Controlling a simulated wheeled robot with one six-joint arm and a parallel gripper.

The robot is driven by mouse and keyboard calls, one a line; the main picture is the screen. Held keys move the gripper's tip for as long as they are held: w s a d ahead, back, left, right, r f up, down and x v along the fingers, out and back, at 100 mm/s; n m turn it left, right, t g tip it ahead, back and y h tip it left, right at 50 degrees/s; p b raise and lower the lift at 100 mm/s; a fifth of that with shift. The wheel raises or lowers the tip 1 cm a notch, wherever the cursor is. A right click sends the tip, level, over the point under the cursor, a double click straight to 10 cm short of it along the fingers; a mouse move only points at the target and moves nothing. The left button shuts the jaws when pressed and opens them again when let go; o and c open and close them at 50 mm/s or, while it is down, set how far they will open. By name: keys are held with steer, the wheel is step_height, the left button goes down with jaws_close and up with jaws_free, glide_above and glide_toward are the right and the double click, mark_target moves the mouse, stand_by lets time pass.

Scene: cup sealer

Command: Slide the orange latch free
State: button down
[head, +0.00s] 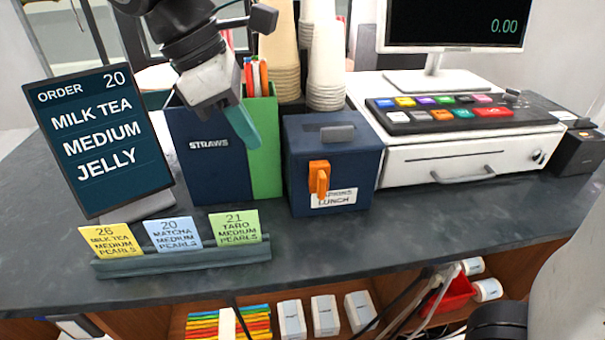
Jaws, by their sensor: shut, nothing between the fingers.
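The orange latch (319,180) stands upright on the front of a dark blue box (297,165).
The dark blue and green straw holder (205,180) stands left of the box, with stacked cups (327,60) behind. A cash drawer (465,155) is at right. An order screen (98,140) and a ticket rail (185,262) stand at left. Counter (330,240) before the box is clear.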

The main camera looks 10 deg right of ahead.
mark_target(320, 180)
steer(key=d+f, duration=0.7)
steer(key=f, duration=0.2)
steer(key=shift+s+d+f, duration=0.15)
steer(key=shift+d, duration=0.25)
steer(key=shift+s+d, duration=0.1)
steer(key=shift+d, duration=2.45)
